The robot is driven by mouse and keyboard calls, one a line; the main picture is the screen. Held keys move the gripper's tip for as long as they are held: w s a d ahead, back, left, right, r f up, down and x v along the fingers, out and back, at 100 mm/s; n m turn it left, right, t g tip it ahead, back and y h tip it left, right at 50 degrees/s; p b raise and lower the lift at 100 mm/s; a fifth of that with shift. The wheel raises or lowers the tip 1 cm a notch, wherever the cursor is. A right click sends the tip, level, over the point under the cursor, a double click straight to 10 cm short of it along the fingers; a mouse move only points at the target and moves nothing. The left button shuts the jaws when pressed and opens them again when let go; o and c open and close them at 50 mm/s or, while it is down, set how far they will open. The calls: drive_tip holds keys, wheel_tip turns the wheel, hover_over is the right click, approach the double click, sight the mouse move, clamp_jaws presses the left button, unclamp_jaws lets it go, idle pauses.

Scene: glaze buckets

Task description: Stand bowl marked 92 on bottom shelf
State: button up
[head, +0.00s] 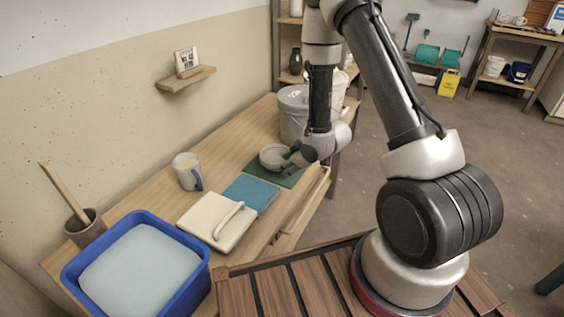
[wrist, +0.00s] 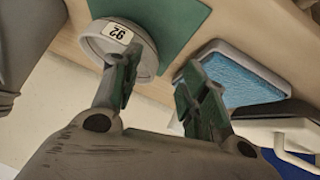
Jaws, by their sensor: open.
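The bowl marked 92 (head: 272,157) is a small pale grey bowl on the green mat (head: 288,181) on the long wooden table. In the wrist view the bowl (wrist: 96,47) shows at the upper left with its white "92" label. My gripper (head: 291,160) is open and low beside the bowl. In the wrist view one finger of my gripper (wrist: 160,66) overlaps the bowl's edge, and the other is to its right; I cannot tell whether it touches. A shelf unit (head: 288,78) stands at the back; its lower part is hidden behind the table and buckets.
A lidded grey bucket (head: 293,115) stands close behind the bowl. A dark vase (head: 296,62) stands on the shelf unit.

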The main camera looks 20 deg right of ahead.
sight(270, 165)
drive_tip(key=shift+n+t+y, duration=0.3)
drive_tip(key=shift+t, duration=0.1)
drive_tip(key=w+a+f, duration=0.1)
drive_tip(key=w, duration=0.1)
drive_tip(key=w+a+f, duration=0.1)
drive_tip(key=w, duration=0.1)
drive_tip(key=w+a+f, duration=0.1)
drive_tip(key=w+a, duration=0.1)
drive_tip(key=shift+a+f, duration=0.1)
drive_tip(key=shift+f, duration=0.3)
clamp_jaws()
